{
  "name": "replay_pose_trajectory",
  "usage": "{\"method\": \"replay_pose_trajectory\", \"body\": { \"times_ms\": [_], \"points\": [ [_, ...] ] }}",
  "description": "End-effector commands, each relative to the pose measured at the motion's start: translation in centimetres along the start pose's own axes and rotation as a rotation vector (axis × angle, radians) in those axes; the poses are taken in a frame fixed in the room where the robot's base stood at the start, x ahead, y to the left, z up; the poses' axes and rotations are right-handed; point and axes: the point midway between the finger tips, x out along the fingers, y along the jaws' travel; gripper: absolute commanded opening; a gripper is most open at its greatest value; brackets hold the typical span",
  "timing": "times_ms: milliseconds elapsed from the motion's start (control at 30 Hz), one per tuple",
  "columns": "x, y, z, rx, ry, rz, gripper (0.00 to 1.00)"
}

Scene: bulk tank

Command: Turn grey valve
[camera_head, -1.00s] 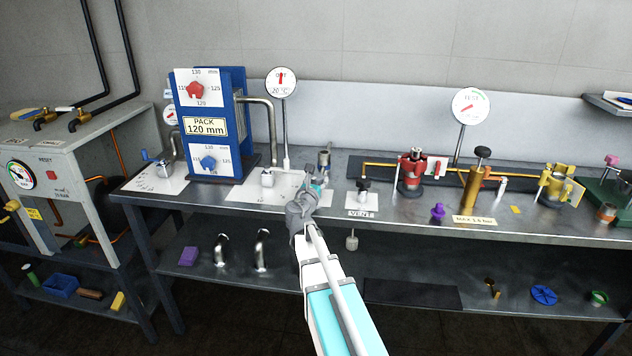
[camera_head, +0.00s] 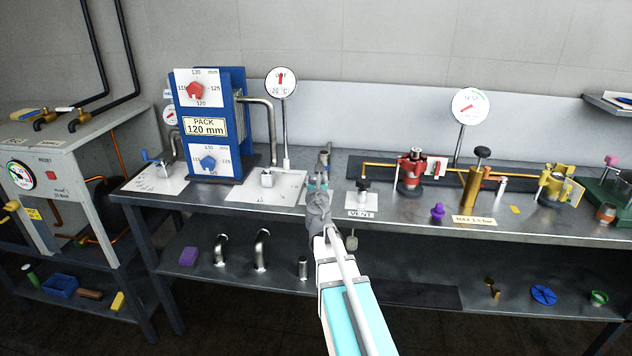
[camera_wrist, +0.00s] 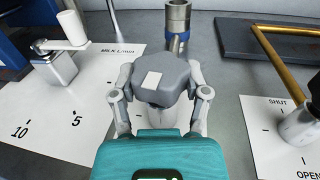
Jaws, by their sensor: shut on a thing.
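The grey valve (camera_wrist: 163,82) shows in the wrist view as a many-sided grey knob with a white patch on top. My gripper (camera_wrist: 163,72) has one finger at each side of the knob and is shut on it. In the head view my gripper (camera_head: 318,182) is at the bench's front part, and it hides most of the knob. A metal pipe stub with a blue ring (camera_wrist: 177,30) stands just behind the knob.
Left of my gripper is a plate marked MILK L/MIN (camera_wrist: 70,120) with a lever fitting (camera_wrist: 65,55). Right is the VENT valve (camera_head: 362,190). The blue PACK unit (camera_head: 208,125) and a dial on a post (camera_head: 281,82) stand at left. The floor in front is clear.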

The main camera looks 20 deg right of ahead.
Motion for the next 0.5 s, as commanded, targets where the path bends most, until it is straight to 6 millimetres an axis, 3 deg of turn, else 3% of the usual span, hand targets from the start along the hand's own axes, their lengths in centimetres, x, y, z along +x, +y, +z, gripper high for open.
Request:
{"method": "replay_pose_trajectory", "body": {
  "times_ms": [67, 100, 233, 267, 500],
  "points": [
    [0.23, 0.06, 0.04, -0.001, 0.000, 0.001, 0.12],
    [0.23, 0.06, 0.04, -0.001, 0.000, 0.000, 0.66],
    [0.17, 0.06, 0.03, -0.001, 0.000, 0.000, 0.90],
    [0.16, 0.05, 0.03, 0.000, 0.000, 0.000, 0.95],
    [0.07, 0.04, 0.01, 0.000, 0.000, 0.000, 0.95]
  ]
}}
